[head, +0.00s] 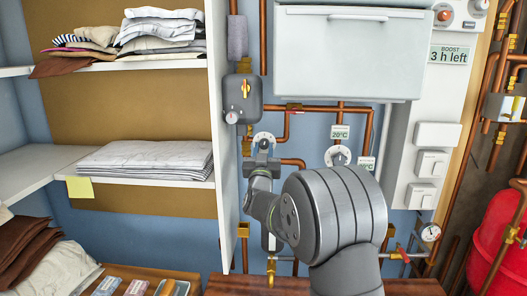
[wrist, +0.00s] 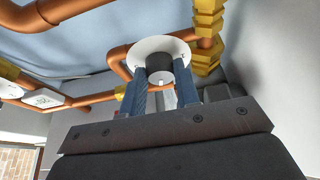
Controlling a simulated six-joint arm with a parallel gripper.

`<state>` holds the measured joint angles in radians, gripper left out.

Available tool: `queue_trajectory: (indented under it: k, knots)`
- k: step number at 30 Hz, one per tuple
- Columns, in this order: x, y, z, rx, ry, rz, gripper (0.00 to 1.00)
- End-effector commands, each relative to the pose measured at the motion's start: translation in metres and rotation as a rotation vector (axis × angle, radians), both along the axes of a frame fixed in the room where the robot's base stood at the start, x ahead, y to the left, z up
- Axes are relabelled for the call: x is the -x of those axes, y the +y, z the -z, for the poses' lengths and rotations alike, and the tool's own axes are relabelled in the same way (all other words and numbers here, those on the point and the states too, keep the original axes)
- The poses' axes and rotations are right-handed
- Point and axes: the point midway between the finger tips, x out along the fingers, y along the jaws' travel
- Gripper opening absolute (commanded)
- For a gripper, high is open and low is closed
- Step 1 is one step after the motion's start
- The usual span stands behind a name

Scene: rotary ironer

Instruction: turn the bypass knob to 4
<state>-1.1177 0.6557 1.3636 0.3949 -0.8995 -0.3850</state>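A knob with a round white dial plate (head: 264,137) is on the wall pipework, just right of the white cupboard side panel. No bypass label or number is readable, so I cannot confirm which knob is the bypass. My gripper (head: 263,158) is right in front of this dial and hides its lower part. In the wrist view, the dark knob (wrist: 159,68) stands on its white plate (wrist: 174,46), and my gripper's two blue fingers (wrist: 164,90) are apart, one on each side. Small gaps seem to show beside the knob; contact is not clear.
Copper pipes (head: 335,108) surround the dials. The cupboard side panel (head: 222,150) stands close on the left.

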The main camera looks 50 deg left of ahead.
Motion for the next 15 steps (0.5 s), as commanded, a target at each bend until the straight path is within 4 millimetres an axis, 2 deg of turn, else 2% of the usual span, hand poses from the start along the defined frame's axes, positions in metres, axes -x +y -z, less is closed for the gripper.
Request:
queue_trajectory:
  k: [8, 15]
  knots:
    - [0.0009, 0.0007, -0.0003, -0.030, 0.029, -0.001, 0.06]
    - [0.0025, 0.0022, -0.0008, -0.129, 0.126, -0.002, 0.06]
